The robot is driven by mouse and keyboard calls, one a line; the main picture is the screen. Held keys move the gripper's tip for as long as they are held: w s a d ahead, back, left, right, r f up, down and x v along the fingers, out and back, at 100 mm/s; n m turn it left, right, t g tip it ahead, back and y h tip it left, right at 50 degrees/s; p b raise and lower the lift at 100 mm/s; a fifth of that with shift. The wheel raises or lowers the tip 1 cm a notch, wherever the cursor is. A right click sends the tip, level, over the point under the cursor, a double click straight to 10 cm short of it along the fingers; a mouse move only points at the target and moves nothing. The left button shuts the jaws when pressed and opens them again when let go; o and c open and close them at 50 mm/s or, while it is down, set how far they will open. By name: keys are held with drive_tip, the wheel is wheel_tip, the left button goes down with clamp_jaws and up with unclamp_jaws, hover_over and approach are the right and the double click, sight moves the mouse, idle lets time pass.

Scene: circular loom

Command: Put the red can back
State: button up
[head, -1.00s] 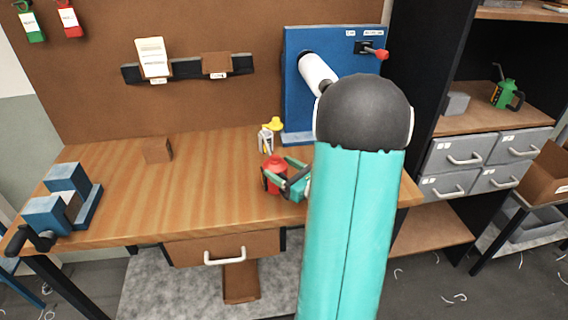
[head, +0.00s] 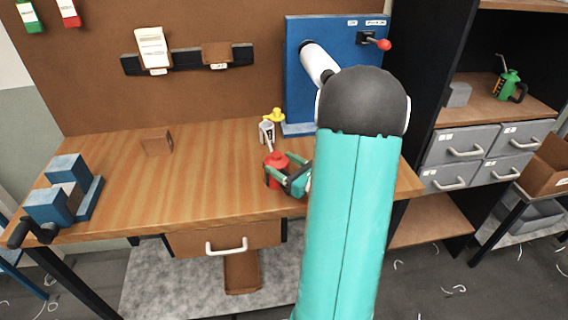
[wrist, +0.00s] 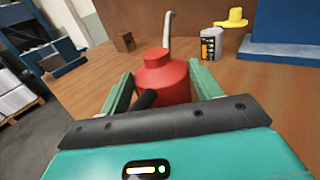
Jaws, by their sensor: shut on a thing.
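The red can (head: 277,168) is upright at the right part of the wooden workbench (head: 205,180), near its front edge. It also shows in the wrist view (wrist: 160,80), with a short neck, a dark handle toward me and a pale spout pointing up behind. My gripper (head: 285,178) is shut on the can, with one green finger on each side of it. The can's lower part is hidden by my gripper in the wrist view, so I cannot tell whether it touches the bench.
A brown block (head: 157,142) and a blue vise (head: 66,185) are at left. Shelves with a green can (head: 509,84) stand at right. The bench's middle is clear.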

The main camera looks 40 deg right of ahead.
drive_tip(key=o, duration=1.8)
drive_tip(key=shift+c, duration=0.2)
drive_tip(key=s, duration=1.3)
drive_tip(key=shift+s+d, duration=0.3)
drive_tip(key=shift+s, duration=0.1)
